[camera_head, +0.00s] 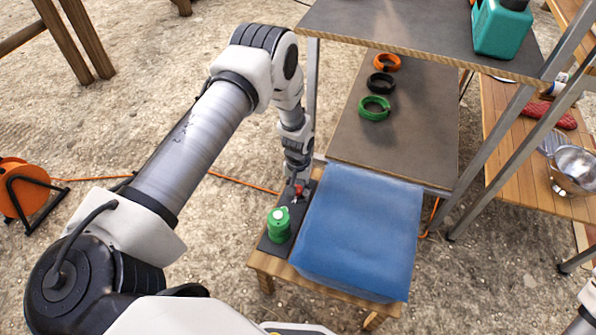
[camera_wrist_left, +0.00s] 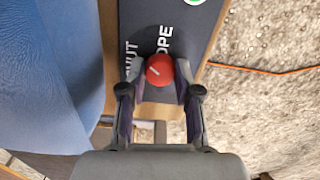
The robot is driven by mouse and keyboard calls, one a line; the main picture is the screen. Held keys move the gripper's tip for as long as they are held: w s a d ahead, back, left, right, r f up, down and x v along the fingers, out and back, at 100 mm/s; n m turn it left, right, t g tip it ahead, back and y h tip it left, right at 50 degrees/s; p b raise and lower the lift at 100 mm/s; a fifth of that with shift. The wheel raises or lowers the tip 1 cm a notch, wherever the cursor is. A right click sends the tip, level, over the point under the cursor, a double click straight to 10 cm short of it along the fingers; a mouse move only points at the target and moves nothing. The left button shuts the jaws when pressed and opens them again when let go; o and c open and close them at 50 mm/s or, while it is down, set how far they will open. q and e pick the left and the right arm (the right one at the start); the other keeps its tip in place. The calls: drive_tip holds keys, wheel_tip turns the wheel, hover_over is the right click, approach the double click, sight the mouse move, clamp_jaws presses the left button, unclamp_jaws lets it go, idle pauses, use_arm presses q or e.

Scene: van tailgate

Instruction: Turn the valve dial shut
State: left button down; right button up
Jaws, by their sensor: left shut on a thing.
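The valve dial is a small red knob (camera_head: 298,190) on a dark panel (camera_head: 271,243) at the edge of a wooden stand. In the left wrist view the red dial (camera_wrist_left: 160,70) sits between the two fingers of my left gripper (camera_wrist_left: 160,88), which is shut on it. A short white slanted mark shows on the dial's left part. Partly covered white lettering on the panel seems to read SHUT on the left and OPEN on the right. In the head view my left gripper (camera_head: 297,182) reaches down to the dial. My right gripper is out of frame.
A shelf (camera_head: 400,120) with green, black and orange rings is behind. An orange cable crosses the ground.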

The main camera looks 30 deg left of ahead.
sight(298, 189)
use_arm(q)
drive_tip(key=n+p, duration=0.3)
drive_tip(key=shift+r+n, duration=0.2)
drive_tip(key=shift+n, duration=0.1)
drive_tip(key=shift+f+n+p, duration=0.2)
drive_tip(key=shift+n+p, duration=0.8)
drive_tip(key=shift+n, duration=0.7)
drive_tip(key=c, duration=0.8)
unclamp_jaws()
wheel_tip(298, 189, up, 12)
drive_tip(key=shift+f, duration=0.1)
